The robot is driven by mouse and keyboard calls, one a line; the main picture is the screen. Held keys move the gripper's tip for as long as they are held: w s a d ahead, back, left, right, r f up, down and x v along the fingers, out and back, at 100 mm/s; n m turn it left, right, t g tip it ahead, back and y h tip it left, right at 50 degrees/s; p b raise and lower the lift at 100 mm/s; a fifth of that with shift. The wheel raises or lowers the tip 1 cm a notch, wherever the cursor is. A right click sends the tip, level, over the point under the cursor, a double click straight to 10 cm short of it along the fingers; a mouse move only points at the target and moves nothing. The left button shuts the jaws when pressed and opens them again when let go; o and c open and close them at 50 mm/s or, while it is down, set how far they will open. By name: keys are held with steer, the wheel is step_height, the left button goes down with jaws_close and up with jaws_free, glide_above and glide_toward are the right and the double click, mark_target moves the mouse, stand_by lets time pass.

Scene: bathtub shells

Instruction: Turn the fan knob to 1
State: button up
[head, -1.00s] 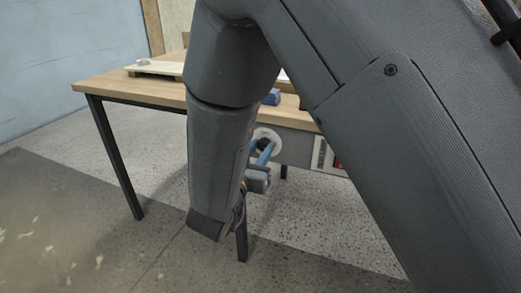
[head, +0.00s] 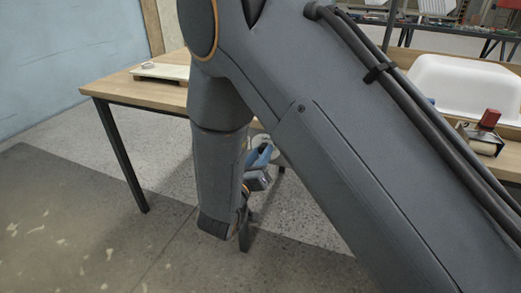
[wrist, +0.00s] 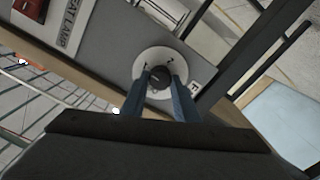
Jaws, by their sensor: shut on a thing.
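The fan knob (wrist: 159,79) is a dark round knob in the middle of a white dial plate (wrist: 148,59) with small dark marks. My gripper (wrist: 160,84) has its two blue fingers on either side of the knob, shut on it. The pointer's reading is too small to tell. A white label (wrist: 194,88) beside the dial shows only part of its lettering. In the head view, my gripper (head: 260,156) is at the dial plate (head: 262,140) below the table edge, and my arm hides much of the panel.
The grey panel also carries a "HEAT LAMP" label (wrist: 69,25) and a red switch (wrist: 30,8). The wooden table (head: 125,92) has a dark leg (head: 122,155). A white tub shell (head: 465,85) and a red-topped item (head: 489,120) stand at the right. The floor at left is clear.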

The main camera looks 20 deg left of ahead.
steer(key=o, duration=1.1)
steer(key=shift+c, duration=0.2)
steer(key=shift+s, duration=0.15)
steer(key=s, duration=0.7)
steer(key=shift+s+a+p, duration=0.3)
steer(key=shift+a, duration=0.05)
steer(key=shift+d, duration=0.1)
